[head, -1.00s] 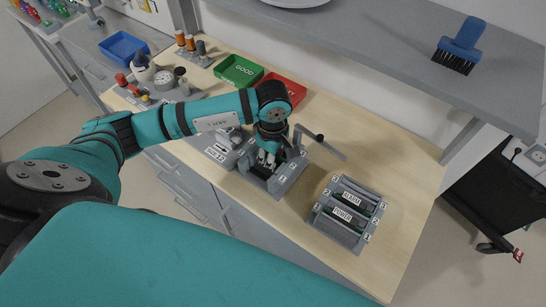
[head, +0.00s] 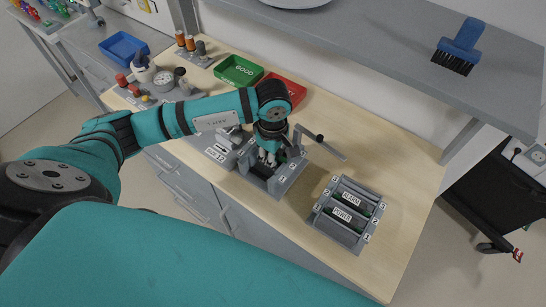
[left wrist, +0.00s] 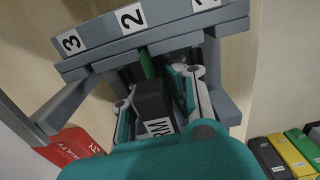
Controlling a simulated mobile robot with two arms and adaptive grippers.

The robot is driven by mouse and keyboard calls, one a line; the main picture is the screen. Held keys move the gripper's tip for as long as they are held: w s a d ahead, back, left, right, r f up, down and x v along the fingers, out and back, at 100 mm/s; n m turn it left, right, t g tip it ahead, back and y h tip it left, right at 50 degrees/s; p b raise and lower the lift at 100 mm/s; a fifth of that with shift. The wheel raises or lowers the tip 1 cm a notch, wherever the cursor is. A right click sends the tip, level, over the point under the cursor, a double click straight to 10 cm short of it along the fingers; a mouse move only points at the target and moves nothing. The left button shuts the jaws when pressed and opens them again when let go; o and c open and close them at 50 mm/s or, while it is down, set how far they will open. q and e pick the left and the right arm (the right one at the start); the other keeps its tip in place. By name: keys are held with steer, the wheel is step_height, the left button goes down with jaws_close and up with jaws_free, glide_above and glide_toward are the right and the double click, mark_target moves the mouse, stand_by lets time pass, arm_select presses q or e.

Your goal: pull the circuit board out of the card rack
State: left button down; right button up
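A grey card rack (head: 286,180) stands on the bench under my left gripper (head: 268,158). In the left wrist view its rail (left wrist: 150,40) carries number labels, with 3 and 2 clear. A green circuit board (left wrist: 147,64) with a dark, labelled handle (left wrist: 154,105) stands in it near label 2. My left gripper, also in the left wrist view (left wrist: 158,106), points down with one finger on each side of the handle. The fingers look open, with narrow gaps to the handle. The arm hides part of the rack. My right gripper is not in view.
A second grey rack (head: 326,232) with labelled cards stands to the right. A green GOOD tray (head: 239,71) and a red tray (head: 291,88) lie behind the arm. A shelf (head: 390,45) with a blue brush (head: 461,45) overhangs the back.

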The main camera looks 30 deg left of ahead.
arm_select(q)
steer(key=shift+r+p, duration=2.1)
steer(key=shift+r, duration=2)
